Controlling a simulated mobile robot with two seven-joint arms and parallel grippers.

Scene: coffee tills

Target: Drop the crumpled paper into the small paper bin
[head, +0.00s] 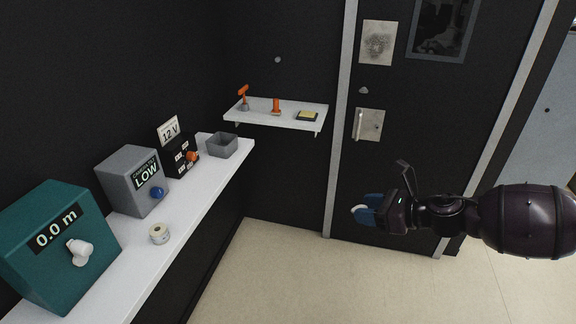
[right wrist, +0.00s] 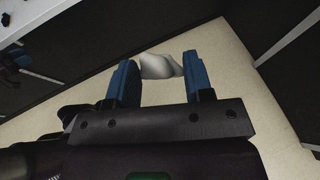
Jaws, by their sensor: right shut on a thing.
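My right gripper (head: 366,211) reaches in from the right in the head view, in front of the dark door and above the floor. Its blue fingers are shut on the crumpled paper (head: 356,209), a small white lump. In the right wrist view, the paper (right wrist: 158,66) sits between the two blue fingertips (right wrist: 158,75). A small grey open-topped bin (head: 222,146) stands at the far end of the white counter, well to the left of the gripper; it looks empty, though its floor is partly hidden. My left gripper is not in view.
A wall shelf (head: 290,118) holds small orange items. Floor between counter and gripper is clear.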

